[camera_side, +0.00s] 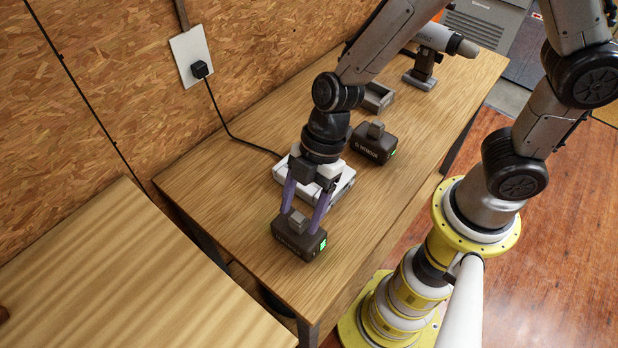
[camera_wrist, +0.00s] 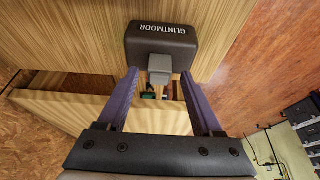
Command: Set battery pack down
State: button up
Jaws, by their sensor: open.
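A dark battery pack (camera_side: 298,240) with a grey block on top and a green light at one end sits upright on the wooden table (camera_side: 235,180), near its front end. It also shows in the wrist view (camera_wrist: 162,36), with pale lettering. My gripper (camera_side: 301,218) is just above it, pointing down. In the wrist view my gripper (camera_wrist: 159,72) has its two purple fingers spread either side of the grey block (camera_wrist: 160,66), with visible gaps. The jaws are open and the pack appears to rest on the table.
A second dark battery pack (camera_side: 373,144) with a green light stands farther back. A white charger (camera_side: 343,184) with a cord to the wall outlet (camera_side: 191,56) lies behind my gripper. The table's right edge is near.

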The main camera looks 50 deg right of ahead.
jog(key=v, duration=1.2)
jog(key=s+d+r+m+t+h, duration=0.2)
jog(key=s+d+r+m, duration=0.1)
jog(key=d+m, duration=0.6)
jog(key=s+d+r+m+t+h, duration=0.2)
jog(key=s+d+r+m+t, duration=0.1)
jog(key=d+m, duration=0.5)
jog(key=s+r+m, duration=0.1)
jog(key=s, duration=0.1)
jog(key=shift+s+d+r+t, duration=0.25)
jog(key=shift+s+d+t, duration=0.05)
jog(key=shift+d, duration=0.1)
